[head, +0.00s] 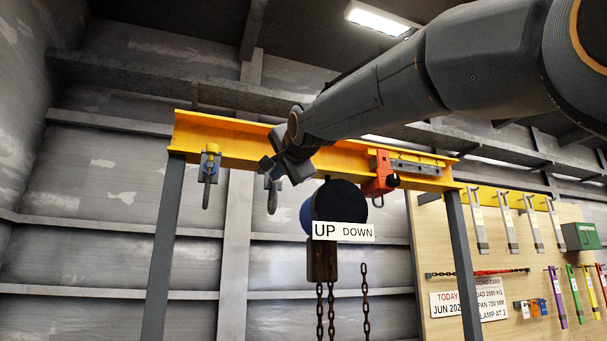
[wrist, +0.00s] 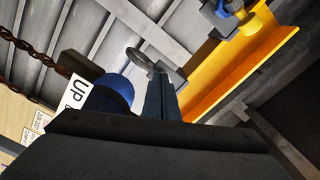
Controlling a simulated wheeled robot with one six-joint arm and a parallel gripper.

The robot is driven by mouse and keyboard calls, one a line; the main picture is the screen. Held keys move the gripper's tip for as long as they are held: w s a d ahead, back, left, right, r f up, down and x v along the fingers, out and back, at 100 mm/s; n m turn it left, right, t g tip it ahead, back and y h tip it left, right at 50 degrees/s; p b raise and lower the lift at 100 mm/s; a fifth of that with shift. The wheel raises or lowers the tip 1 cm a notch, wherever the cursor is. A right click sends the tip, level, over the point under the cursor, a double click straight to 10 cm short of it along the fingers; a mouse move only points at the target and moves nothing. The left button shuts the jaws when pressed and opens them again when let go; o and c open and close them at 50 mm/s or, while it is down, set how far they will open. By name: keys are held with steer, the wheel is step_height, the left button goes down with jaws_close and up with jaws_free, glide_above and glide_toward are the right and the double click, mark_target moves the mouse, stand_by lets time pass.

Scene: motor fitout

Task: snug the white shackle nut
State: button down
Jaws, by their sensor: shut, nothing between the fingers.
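I cannot make out a white shackle nut in either view. A grey shackle (head: 272,196) hangs below the yellow beam, partly behind my gripper; its ring also shows in the wrist view (wrist: 138,57), beside a grey block (wrist: 168,76). My gripper (head: 268,168) is at the beam, in front of that fitting. In the wrist view its fingers (wrist: 160,92) are together and empty, pointing toward the grey block. I cannot tell whether they touch it. A second fitting (head: 210,163) with a yellow top hangs on the beam's left; its yellow part shows in the wrist view (wrist: 252,20).
The yellow beam (head: 232,150) stands on grey posts. A blue hoist (head: 307,215) with an UP/DOWN sign (head: 343,232) and chains (head: 366,300) hangs close to my gripper. A red clamp (head: 380,175) sits right on the beam. A tool board (head: 440,250) stands behind at right.

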steer(key=p+x, duration=0.3)
steer(key=x, duration=0.4)
steer(key=shift+f, duration=0.1)
steer(key=shift+d+p, duration=0.15)
steer(key=shift+p, duration=0.3)
stand_by(0.5)
steer(key=shift+a+r+b, duration=0.3)
steer(key=shift+r+b, duration=0.35)
steer(key=shift+b, duration=0.25)
steer(key=shift+s+a, duration=0.1)
steer(key=shift+s+a+f+b, duration=0.1)
steer(key=shift+a+f+b, duration=0.2)
steer(key=shift+b, duration=0.35)
steer(key=shift+b+v, duration=1.95)
steer(key=shift+v, duration=1.05)
steer(key=shift+r, duration=0.1)
